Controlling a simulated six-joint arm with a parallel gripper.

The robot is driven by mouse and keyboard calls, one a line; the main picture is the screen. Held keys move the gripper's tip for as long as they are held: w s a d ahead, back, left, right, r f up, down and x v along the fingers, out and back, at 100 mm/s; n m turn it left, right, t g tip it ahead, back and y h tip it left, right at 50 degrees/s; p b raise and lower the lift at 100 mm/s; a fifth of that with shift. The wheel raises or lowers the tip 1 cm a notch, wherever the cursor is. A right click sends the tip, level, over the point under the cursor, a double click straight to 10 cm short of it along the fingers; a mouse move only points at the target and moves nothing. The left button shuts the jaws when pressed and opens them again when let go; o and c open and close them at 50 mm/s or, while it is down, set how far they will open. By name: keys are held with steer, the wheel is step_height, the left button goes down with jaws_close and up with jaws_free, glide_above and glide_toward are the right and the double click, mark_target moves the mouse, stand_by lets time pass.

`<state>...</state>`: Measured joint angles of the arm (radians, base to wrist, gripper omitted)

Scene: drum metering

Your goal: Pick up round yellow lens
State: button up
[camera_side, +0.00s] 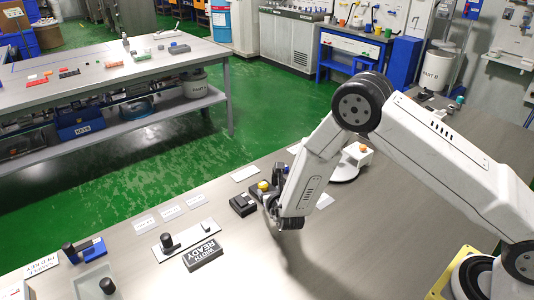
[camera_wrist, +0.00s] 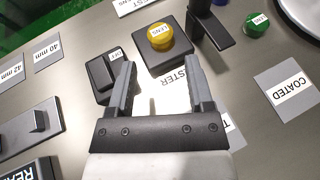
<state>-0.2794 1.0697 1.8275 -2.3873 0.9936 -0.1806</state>
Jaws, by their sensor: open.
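The round yellow lens (camera_wrist: 160,36) has a white "LENS" label and sits on top of a square black block (camera_wrist: 176,60). In the side view the yellow lens (camera_side: 263,185) shows just left of my wrist. My gripper (camera_wrist: 160,62) is open and empty. In the wrist view its two grey fingers point toward the lens, one on each side of the picture line to it. The lens lies beyond the fingertips, not between them. In the side view my gripper (camera_side: 272,207) is low over the bench and partly hidden by my own arm.
A smaller black block (camera_wrist: 104,74) stands left of the lens block. A dark upright post (camera_wrist: 205,22) with a flat foot stands to its right. A green lens (camera_wrist: 257,24) and a "COATED" card (camera_wrist: 287,88) lie farther right. A "READY" block (camera_side: 203,255) stands at the bench front.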

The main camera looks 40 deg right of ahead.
mark_target(263, 185)
steer(key=shift+x, duration=1.2)
steer(key=shift+x, duration=2.6)
jaws_close()
